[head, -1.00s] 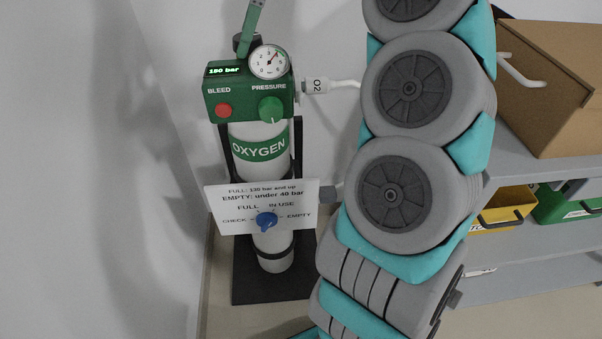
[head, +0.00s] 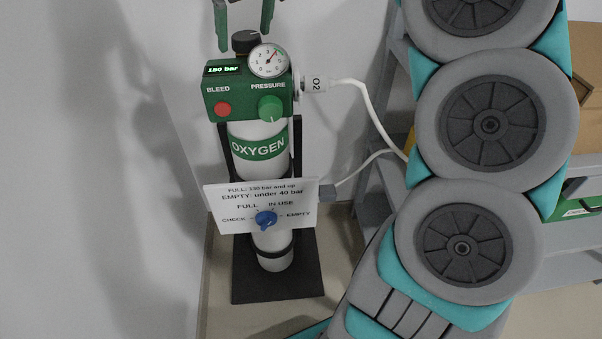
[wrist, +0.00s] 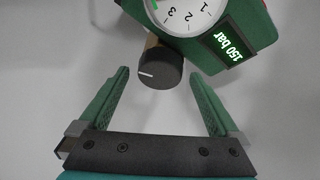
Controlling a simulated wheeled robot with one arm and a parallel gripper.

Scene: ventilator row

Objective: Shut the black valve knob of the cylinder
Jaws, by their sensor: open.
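The black valve knob (head: 246,41) sits on top of the green regulator block (head: 222,88) of the white oxygen cylinder (head: 258,131). In the wrist view the knob (wrist: 159,69) shows a white mark on its face. My gripper (head: 244,42) is open, with its green fingers above and to either side of the knob in the head view. In the wrist view the gripper (wrist: 161,80) has one finger on each side of the knob, with gaps left and right, and nothing between the fingers touches it. The display reads 150 bar.
A round gauge (head: 268,61), a red bleed button (head: 223,109) and a green pressure knob (head: 270,108) are on the block. A sign with a blue dial (head: 266,220) hangs lower. A white hose (head: 372,108) runs right towards a grey shelf. A wall is at left.

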